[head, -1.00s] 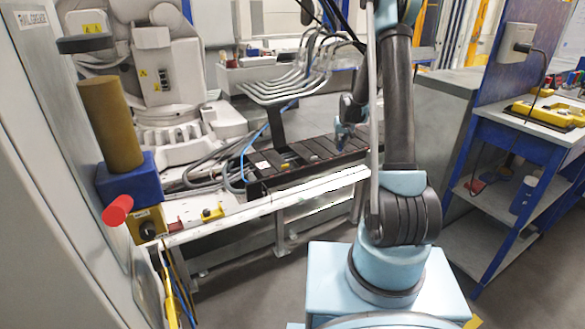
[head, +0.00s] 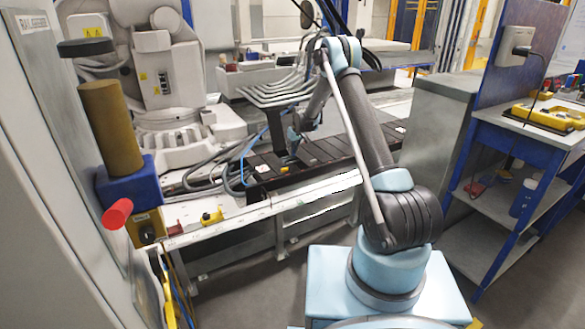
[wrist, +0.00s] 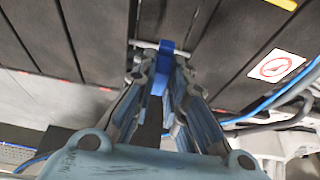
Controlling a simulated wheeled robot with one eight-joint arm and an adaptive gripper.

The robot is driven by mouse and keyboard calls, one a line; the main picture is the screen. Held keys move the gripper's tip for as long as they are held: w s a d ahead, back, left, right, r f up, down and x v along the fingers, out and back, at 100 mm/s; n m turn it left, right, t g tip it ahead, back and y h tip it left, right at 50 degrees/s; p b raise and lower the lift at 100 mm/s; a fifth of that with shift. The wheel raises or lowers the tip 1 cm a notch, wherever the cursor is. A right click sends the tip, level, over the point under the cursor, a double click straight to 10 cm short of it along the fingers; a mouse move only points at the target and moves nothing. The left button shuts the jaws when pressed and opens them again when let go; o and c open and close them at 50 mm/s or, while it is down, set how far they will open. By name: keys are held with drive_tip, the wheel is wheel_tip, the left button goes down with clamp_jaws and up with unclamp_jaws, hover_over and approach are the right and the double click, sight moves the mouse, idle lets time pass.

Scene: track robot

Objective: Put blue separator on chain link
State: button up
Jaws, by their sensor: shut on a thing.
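My gripper (wrist: 163,78) is shut on the blue separator (wrist: 166,52), a small blue piece held upright between its fingertips in the wrist view. The separator's far end is at a thin light crossbar (wrist: 146,44) at a gap between dark plates of the chain link (wrist: 88,35). I cannot tell whether it touches or is seated there. In the head view my gripper (head: 293,138) points down over the left part of the dark chain (head: 325,150). The separator is too small to make out there.
A cabinet with a red knob (head: 117,213) stands close on the left. Grey curved tubes (head: 280,90) and a white robot (head: 165,80) are behind the chain. A blue-framed shelf cart (head: 500,190) is on the right. Cables (wrist: 290,95) lie beside the chain.

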drive_tip(key=shift+f, duration=4.35)
drive_tip(key=o, duration=0.7)
drive_tip(key=v, duration=1.2)
